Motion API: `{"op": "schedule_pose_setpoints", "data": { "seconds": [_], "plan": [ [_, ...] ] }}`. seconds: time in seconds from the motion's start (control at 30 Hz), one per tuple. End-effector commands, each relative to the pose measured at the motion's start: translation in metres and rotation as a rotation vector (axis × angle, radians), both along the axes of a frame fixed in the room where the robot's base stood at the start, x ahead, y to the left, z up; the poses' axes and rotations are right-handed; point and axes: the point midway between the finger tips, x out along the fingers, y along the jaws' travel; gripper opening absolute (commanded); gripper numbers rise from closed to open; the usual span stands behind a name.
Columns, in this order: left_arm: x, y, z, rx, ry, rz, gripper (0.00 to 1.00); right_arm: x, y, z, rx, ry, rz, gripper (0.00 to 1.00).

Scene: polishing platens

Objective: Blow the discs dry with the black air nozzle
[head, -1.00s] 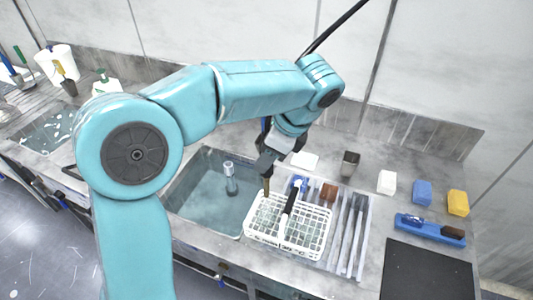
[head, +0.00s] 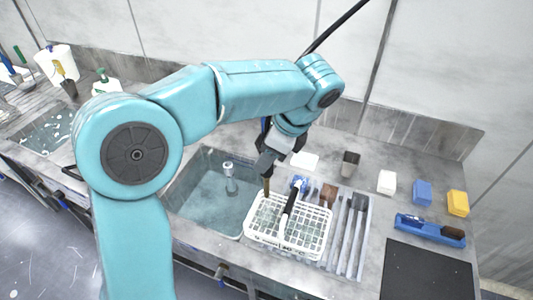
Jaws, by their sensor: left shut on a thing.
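My left gripper (head: 267,166) is over the back left corner of the white basket (head: 253,239), fingers pointing down. It is shut on a dark, slim thing with a brown tip (head: 267,187), which looks like the air nozzle; its body is mostly hidden by the fingers. The tip hangs at the basket's rim; I cannot tell whether it touches. A black-handled tool (head: 290,203) with a pale lower end leans in the basket. The discs are too small and hidden by the basket's grid to make out clearly. My right gripper is not in view.
A water-filled sink (head: 205,205) with an upright metal fitting (head: 230,178) lies left of the basket. Right of it is a ribbed tray (head: 367,230) with long tools. Blocks, a blue brush holder (head: 425,228) and a black mat (head: 425,272) lie farther right. A black hose (head: 335,28) passes behind my arm.

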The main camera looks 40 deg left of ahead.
Motion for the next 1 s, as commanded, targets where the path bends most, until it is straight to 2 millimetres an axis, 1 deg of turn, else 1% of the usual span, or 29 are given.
{"op": "schedule_pose_setpoints", "data": {
  "seconds": [0.27, 0.47, 1.0],
  "plan": [
    [0.000, 0.000, 0.031, 0.000, 0.000, 0.000, 0.06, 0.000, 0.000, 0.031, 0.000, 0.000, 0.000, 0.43],
    [0.000, 0.000, 0.049, -0.001, -0.001, 0.000, 0.06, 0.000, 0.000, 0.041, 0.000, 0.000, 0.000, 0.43],
    [0.000, 0.000, 0.049, 0.000, 0.000, 0.000, 0.06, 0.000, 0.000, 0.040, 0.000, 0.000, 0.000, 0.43]
  ]
}}
